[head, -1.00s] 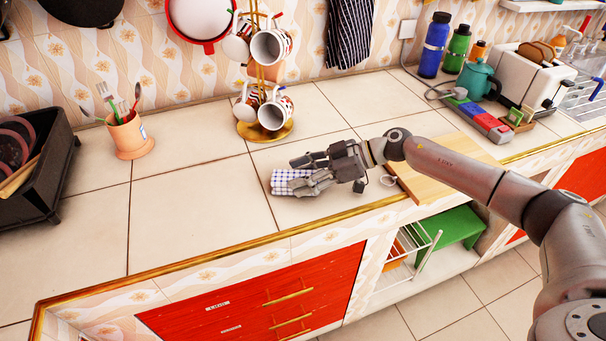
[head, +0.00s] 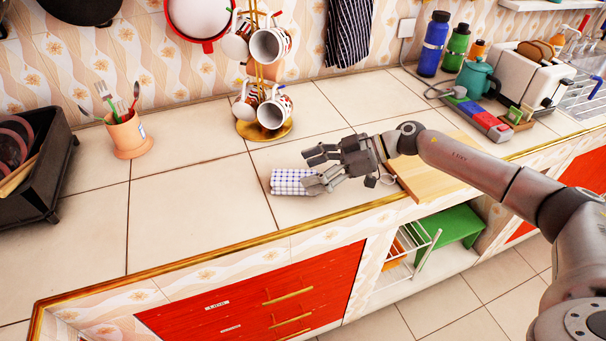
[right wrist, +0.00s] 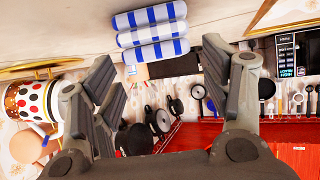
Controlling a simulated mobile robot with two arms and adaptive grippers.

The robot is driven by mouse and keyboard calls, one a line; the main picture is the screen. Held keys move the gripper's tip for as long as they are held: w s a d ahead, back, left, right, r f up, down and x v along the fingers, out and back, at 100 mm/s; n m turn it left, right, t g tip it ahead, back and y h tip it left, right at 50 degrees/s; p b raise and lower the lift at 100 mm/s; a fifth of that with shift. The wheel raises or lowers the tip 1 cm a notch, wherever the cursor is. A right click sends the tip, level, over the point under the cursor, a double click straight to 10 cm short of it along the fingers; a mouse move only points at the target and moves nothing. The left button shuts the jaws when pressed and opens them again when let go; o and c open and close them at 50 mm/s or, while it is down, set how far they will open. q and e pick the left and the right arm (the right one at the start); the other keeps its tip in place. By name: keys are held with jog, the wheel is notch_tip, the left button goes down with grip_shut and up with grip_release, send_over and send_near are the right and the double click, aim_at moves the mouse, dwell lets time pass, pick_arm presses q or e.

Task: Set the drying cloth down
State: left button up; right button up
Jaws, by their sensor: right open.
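The drying cloth (head: 291,182) is a folded blue-and-white checked bundle. It lies on the tiled counter near the front edge in the head view. In the right wrist view the cloth (right wrist: 152,34) shows as stacked striped folds beyond the fingertips. My right gripper (head: 312,168) is just right of the cloth, with its fingers spread and nothing between them. In the right wrist view the open fingers (right wrist: 160,75) stand apart, with the cloth ahead of the gap. My left gripper is not in view.
A mug stand (head: 264,127) with several mugs is behind the cloth. A wooden board (head: 440,175) lies under my right arm. A utensil pot (head: 128,138) and black rack (head: 40,165) stand at the left. The counter left of the cloth is clear.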

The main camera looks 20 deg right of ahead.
jog(key=b+v, duration=0.1)
jog(key=v, duration=0.8)
jog(key=shift+d, duration=0.1)
